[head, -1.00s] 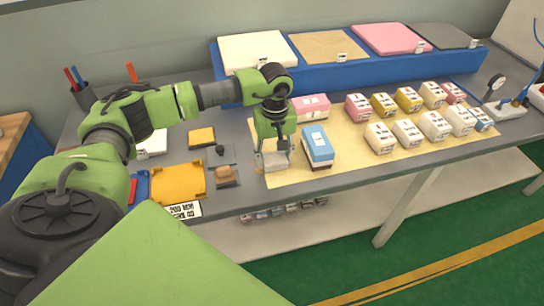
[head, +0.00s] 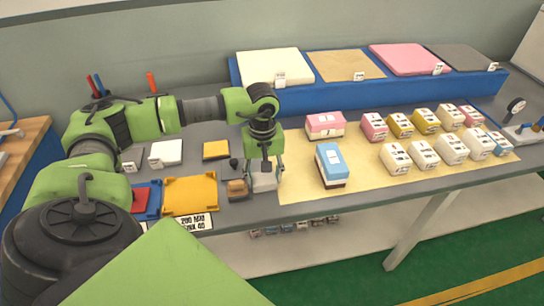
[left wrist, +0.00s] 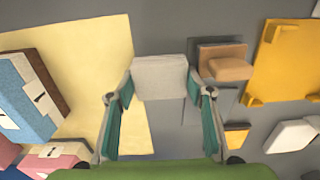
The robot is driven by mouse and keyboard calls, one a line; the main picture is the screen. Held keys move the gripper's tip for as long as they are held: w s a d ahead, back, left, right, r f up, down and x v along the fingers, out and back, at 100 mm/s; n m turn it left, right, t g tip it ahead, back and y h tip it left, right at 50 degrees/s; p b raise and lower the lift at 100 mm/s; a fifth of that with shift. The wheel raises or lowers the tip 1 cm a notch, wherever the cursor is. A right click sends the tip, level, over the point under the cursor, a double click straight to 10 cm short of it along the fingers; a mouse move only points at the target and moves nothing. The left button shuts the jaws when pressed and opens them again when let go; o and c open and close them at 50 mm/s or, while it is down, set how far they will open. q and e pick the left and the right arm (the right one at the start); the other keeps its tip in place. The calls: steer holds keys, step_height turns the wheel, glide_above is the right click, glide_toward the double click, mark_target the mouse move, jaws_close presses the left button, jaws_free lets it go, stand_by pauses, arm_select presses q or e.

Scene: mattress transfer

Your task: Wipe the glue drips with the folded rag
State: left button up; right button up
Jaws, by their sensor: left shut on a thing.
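My left gripper (head: 263,178) is shut on a pale grey folded rag (head: 262,184), low over the grey bench by the left edge of the cream mat (head: 295,200). In the left wrist view the rag (left wrist: 160,77) sits between the fingertips (left wrist: 160,92), partly over the mat's edge. A tan block (head: 237,190) on a dark pad lies close to the left of the rag. I cannot make out any glue drips; the rag and gripper hide the bench beneath them. My right gripper is not in view.
A blue and white block (head: 332,166) stands right of the gripper, with a pink one (head: 325,124) behind it. Several small blocks stand on the mat further right. A yellow tray (head: 190,195) lies left. A blue rack (head: 400,92) with slabs runs along the back.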

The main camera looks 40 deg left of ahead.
mark_target(288, 181)
arm_select(q)
steer(key=shift+s+a, duration=0.2)
steer(key=shift+s, duration=0.05)
steer(key=shift+d+f+b, duration=0.1)
steer(key=shift+b, duration=0.2)
steer(key=shift+w+d+b, duration=0.45)
steer(key=shift+w+d, duration=0.55)
steer(key=shift+w, duration=0.15)
steer(key=shift+w+d+b, duration=0.55)
steer(key=shift+w+d, duration=0.9)
steer(key=shift+w, duration=0.25)
steer(key=shift+r, duration=0.4)
steer(key=shift+a+r+p, duration=0.1)
steer(key=shift+r+p, duration=1.5)
steer(key=shift+r, duration=1.1)
